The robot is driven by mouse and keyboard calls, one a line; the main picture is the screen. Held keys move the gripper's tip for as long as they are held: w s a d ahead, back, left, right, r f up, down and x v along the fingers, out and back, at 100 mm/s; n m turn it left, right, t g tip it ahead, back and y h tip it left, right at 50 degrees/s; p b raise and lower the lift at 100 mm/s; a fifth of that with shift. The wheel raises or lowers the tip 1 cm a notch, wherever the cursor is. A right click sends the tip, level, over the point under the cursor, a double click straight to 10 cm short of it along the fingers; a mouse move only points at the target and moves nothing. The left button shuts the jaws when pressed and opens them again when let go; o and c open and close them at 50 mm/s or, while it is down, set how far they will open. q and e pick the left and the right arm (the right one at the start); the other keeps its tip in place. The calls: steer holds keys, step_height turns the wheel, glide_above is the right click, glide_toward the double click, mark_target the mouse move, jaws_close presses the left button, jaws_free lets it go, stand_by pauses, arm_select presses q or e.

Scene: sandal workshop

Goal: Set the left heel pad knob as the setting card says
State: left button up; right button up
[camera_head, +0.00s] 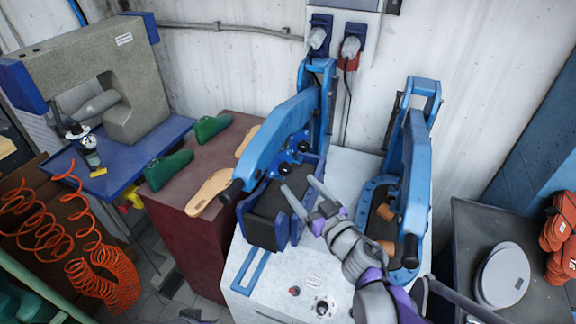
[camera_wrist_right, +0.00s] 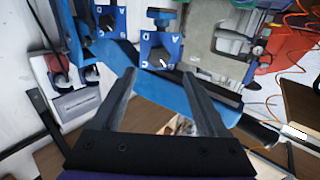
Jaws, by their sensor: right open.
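My right gripper (camera_head: 299,187) is open and empty in front of the left blue press (camera_head: 275,130). Its two fingers also show in the right wrist view (camera_wrist_right: 159,76), spread apart. The left heel pad knob (camera_head: 285,168) sits on the press, beyond the fingertips. In the right wrist view that knob (camera_wrist_right: 160,52) is dark on a blue square plate with letters, with a small white mark, and lies between and beyond the fingertips, apart from them. A second knob (camera_head: 303,146) is beside it. My left gripper is not seen.
A second blue press (camera_head: 412,165) stands to the right on the same white cabinet (camera_head: 350,170). Tan insoles (camera_head: 209,193) and green shoe forms (camera_head: 168,170) lie on the dark red cabinet at left. Plugs and sockets (camera_head: 320,36) are on the wall behind.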

mark_target(287, 170)
steer(key=p+x, duration=0.1)
steer(key=x, duration=0.7)
steer(key=shift+w, duration=0.25)
jaws_close()
